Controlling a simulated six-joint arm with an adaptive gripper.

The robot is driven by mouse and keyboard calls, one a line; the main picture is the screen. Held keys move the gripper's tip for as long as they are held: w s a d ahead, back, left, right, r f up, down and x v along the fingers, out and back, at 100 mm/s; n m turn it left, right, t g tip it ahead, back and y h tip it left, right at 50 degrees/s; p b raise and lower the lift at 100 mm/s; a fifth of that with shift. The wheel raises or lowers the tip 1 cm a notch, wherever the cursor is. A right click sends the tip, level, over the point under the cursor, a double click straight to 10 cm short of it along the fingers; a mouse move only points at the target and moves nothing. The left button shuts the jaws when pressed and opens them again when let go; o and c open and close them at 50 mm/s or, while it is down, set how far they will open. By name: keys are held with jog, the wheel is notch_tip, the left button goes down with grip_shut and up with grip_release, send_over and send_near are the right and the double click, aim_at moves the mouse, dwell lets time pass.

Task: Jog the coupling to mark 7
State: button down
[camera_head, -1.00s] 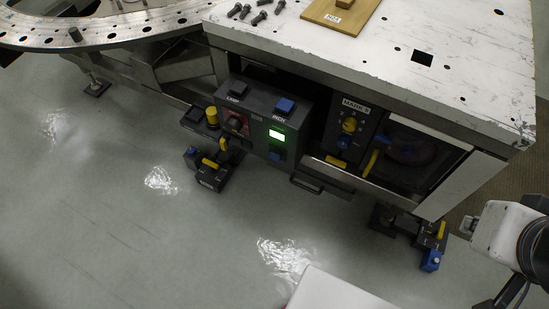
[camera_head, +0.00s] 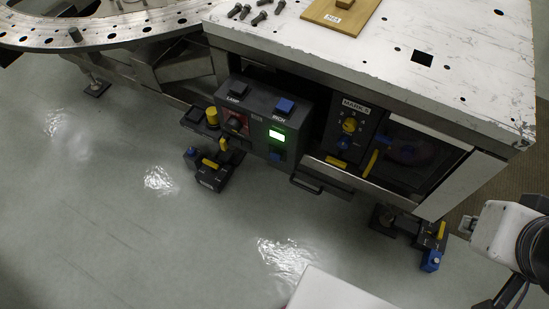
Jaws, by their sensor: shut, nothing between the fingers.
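A dark control box (camera_head: 258,124) hangs under the front edge of the steel table. It carries a black button labelled LAMP (camera_head: 238,89), a blue button labelled INCH (camera_head: 285,106) and a lit green display (camera_head: 277,136), whose text is too small to read. A yellow knob (camera_head: 349,125) sits on a panel under a MARK label (camera_head: 356,106), its digit hard to read. A dim round part (camera_head: 407,152) shows behind the dark opening to the right; I cannot tell whether it is the coupling. My gripper is not in view; only a white arm part shows at lower right.
The steel tabletop (camera_head: 440,45) bears several bolts (camera_head: 262,15) and a wooden board (camera_head: 340,12). A large drilled ring plate (camera_head: 120,30) is at upper left. Black and yellow floor units (camera_head: 210,175) stand below.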

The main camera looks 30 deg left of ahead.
jog(key=w+a+f+n+g, duration=0.3)
jog(key=a+f+n+g, duration=0.4)
jog(key=a+f, duration=1.95)
jog(key=s+a+f+t, duration=0.1)
jog(key=a+f, duration=0.4)
jog(key=f, duration=0.4)
jog(key=s+a+f+n+t+y, duration=0.1)
jog(key=a+f, duration=0.4)
jog(key=f, duration=0.4)
jog(key=s+a+f+t, duration=0.1)
jog(key=a+f, duration=0.4)
jog(key=f, duration=0.4)
jog(key=w+f+t, duration=0.3)
jog(key=w+f, duration=0.1)
jog(key=f, duration=0.1)
jog(key=w+a+r+t+y, duration=0.2)
jog(key=w+a+r+t, duration=0.2)
jog(key=w+r, duration=0.2)
jog(key=shift+w+m, duration=0.3)
jog(key=shift+w, duration=0.8)
jog(key=shift+w, duration=0.15)
